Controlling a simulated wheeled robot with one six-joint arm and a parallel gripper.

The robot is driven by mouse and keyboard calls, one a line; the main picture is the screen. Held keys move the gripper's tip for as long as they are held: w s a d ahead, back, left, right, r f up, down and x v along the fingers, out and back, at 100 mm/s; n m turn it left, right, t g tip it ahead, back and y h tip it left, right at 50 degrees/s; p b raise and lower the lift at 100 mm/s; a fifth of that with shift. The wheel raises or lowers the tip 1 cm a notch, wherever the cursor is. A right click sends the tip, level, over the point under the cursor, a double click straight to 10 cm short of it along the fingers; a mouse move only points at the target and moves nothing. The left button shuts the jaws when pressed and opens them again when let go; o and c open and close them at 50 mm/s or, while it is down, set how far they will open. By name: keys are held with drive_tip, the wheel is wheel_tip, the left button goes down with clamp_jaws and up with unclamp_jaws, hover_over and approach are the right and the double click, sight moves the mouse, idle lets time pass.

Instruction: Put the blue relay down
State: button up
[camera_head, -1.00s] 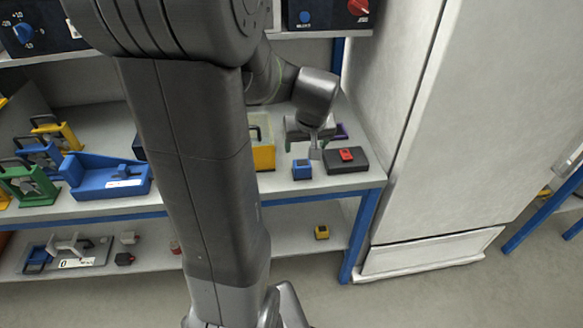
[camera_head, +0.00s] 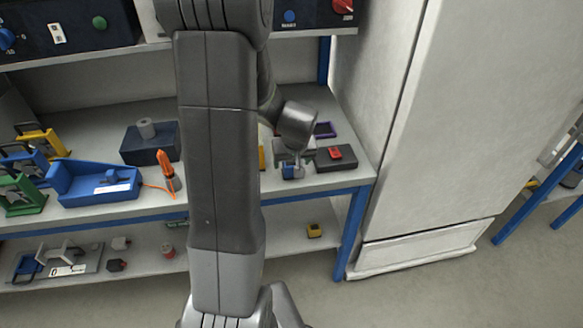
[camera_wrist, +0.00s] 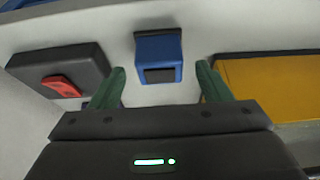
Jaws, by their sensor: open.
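The blue relay (camera_wrist: 158,45) is a small blue block with a dark face, standing on the white shelf top in the wrist view. In the head view the relay (camera_head: 290,174) shows just below my gripper (camera_head: 291,166), partly hidden by it. In the wrist view my gripper (camera_wrist: 160,88) has its two green fingers spread apart. The relay lies beyond the fingertips, in line with the gap between them. I see no finger touching it.
A dark box with a red part (camera_wrist: 66,80) lies beside the relay; it also shows in the head view (camera_head: 336,161). A yellow box (camera_wrist: 265,85) stands on the other side. The shelf's blue front edge (camera_head: 320,191) and a white cabinet (camera_head: 400,130) are close by.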

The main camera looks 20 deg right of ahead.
drive_tip(key=shift+x, duration=1.35)
drive_tip(key=c, duration=1.2)
